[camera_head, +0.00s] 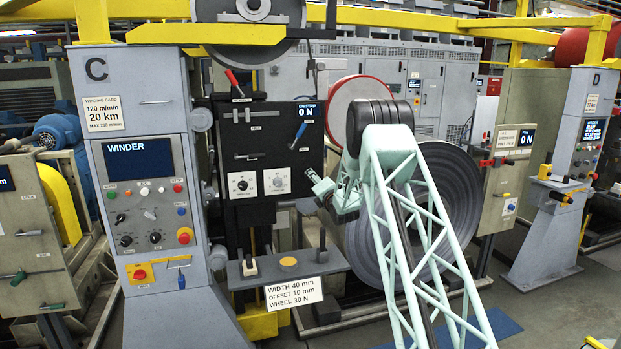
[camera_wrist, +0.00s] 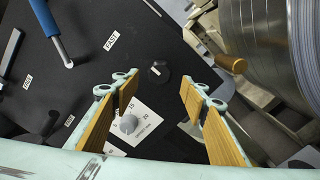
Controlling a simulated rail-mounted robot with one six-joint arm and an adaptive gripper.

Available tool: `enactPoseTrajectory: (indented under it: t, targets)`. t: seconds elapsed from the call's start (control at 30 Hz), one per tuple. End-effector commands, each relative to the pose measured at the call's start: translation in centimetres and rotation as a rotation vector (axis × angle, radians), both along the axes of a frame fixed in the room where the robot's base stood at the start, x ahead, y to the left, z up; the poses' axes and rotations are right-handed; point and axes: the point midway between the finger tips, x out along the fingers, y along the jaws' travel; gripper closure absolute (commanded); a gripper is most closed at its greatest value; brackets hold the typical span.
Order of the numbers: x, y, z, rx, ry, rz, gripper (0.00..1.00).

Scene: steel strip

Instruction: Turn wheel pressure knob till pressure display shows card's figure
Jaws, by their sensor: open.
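The pressure display (camera_head: 307,111) at the panel's upper right appears to read 0 N. The card (camera_head: 294,292) below reads WIDTH 40 mm, OFFSET 10 mm, WHEEL 30 N. Two knobs on white dials sit low on the black panel: a left dial knob (camera_head: 241,184) and a grey right dial knob (camera_head: 277,181). I cannot read which is wheel pressure. My gripper (camera_head: 318,184) is open and empty (camera_wrist: 157,86), right of the dials.
A blue-handled lever (camera_wrist: 47,25) rises from the panel. The large steel coil (camera_wrist: 255,45) is close on the right, with a wooden-ended handle (camera_wrist: 231,64) beside it. A grey shelf (camera_head: 325,262) juts out below the panel. The winder cabinet (camera_head: 95,200) stands left.

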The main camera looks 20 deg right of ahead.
Motion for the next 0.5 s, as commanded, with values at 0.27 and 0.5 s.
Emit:
enactPoseTrajectory:
  t: [0.27,0.5]
  targets:
    - [3.0,-0.4,-0.1,-0.001,0.000,0.000,0.60]
    - [5.0,-0.6,0.0,-0.001,-0.001,0.001,0.60]
